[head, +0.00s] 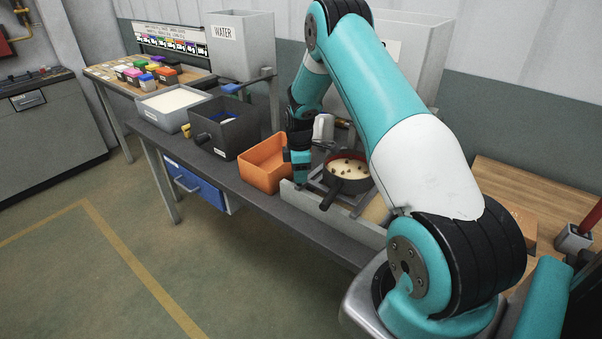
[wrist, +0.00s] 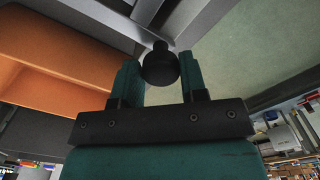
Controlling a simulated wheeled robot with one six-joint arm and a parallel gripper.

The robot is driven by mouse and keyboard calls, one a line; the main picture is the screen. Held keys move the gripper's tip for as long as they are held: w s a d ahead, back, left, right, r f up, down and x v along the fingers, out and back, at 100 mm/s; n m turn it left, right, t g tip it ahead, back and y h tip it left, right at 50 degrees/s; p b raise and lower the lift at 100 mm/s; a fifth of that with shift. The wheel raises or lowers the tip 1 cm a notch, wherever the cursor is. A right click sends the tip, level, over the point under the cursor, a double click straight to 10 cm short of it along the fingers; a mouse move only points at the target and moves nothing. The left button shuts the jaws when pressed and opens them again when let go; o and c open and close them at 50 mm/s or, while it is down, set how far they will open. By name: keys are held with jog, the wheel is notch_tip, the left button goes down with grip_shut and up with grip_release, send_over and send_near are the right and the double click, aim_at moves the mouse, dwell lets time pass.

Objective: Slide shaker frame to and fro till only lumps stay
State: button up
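A round dark sieve (head: 348,181) sits on the grey shaker frame (head: 359,206) on the bench, in the head view. Pale powder with several brown lumps on top (head: 348,168) lies in it. My gripper (head: 302,178) is low at the left end of the frame, beside the orange bin. In the wrist view its two teal fingers (wrist: 161,68) stand on either side of a black knob (wrist: 161,66) and appear to press on it. A grey bar of the frame (wrist: 157,12) shows beyond the knob. What lies under the sieve is mostly hidden.
The orange bin (head: 262,172) stands close to the left of my gripper. A dark grey bin (head: 236,140) and a grey bin of white powder (head: 168,118) stand further left. A water tank (head: 241,58) is behind. My arm covers the bench's right part.

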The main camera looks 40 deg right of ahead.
jog(key=o, duration=0.4)
jog(key=shift+c, duration=0.2)
jog(key=shift+w+r, duration=0.1)
notch_tip(320, 180, up, 17)
jog(key=b, duration=0.3)
jog(key=shift+r+b, duration=0.15)
jog(key=shift+b, duration=0.15)
